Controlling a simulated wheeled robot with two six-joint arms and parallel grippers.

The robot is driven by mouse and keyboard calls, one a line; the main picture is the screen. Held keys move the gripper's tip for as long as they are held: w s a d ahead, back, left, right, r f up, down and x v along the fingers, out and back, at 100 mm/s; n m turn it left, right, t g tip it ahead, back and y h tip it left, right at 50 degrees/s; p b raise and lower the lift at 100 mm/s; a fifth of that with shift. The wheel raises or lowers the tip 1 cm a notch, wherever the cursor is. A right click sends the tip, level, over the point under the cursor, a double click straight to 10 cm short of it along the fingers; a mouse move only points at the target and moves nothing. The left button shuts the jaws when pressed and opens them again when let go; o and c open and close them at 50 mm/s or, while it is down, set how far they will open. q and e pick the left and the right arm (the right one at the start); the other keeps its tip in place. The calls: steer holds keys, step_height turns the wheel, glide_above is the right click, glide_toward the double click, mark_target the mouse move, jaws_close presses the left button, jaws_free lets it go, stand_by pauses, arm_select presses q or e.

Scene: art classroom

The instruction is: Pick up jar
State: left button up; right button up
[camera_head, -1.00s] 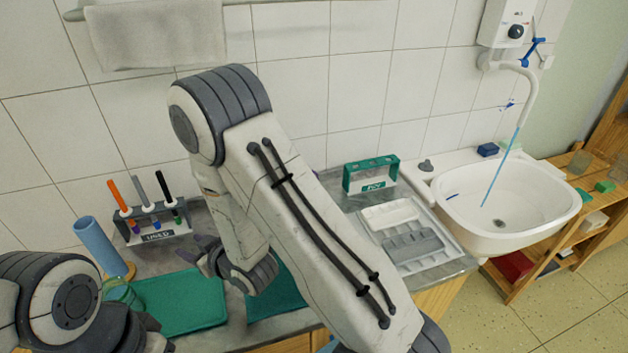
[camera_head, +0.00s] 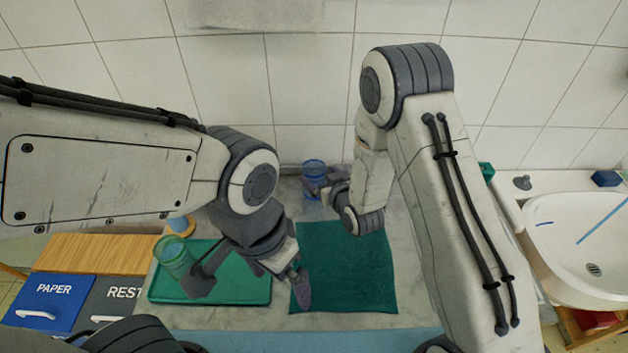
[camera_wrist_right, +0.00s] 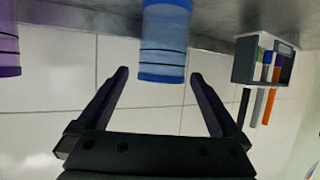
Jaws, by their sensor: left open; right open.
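A blue transparent jar (camera_head: 314,173) stands at the back of the counter by the tiled wall. My right gripper (camera_head: 326,188) is open just in front of it and partly covers its lower part. In the right wrist view the blue banded jar (camera_wrist_right: 165,40) appears upside down, centred ahead of the open fingers (camera_wrist_right: 160,76), with nothing gripped. A green transparent jar (camera_head: 174,257) stands at the left of the green tray (camera_head: 225,290). My left gripper (camera_head: 252,282) is open and empty over the tray's right side, its fingers spread wide.
A green mat (camera_head: 345,265) lies bare on the counter. A purple jar (camera_wrist_right: 8,40) and a marker rack (camera_wrist_right: 262,62) show in the right wrist view. A sink (camera_head: 580,245) is at the right. PAPER (camera_head: 45,300) and REST (camera_head: 112,295) bins stand at the left.

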mark_target(310, 167)
steer(key=shift+p+x, duration=0.65)
steer(key=shift+x, duration=1.55)
steer(key=shift+a+r, duration=0.15)
steer(key=shift+r, duration=0.05)
steer(key=c, duration=1.2)
steer(key=shift+c, duration=0.2)
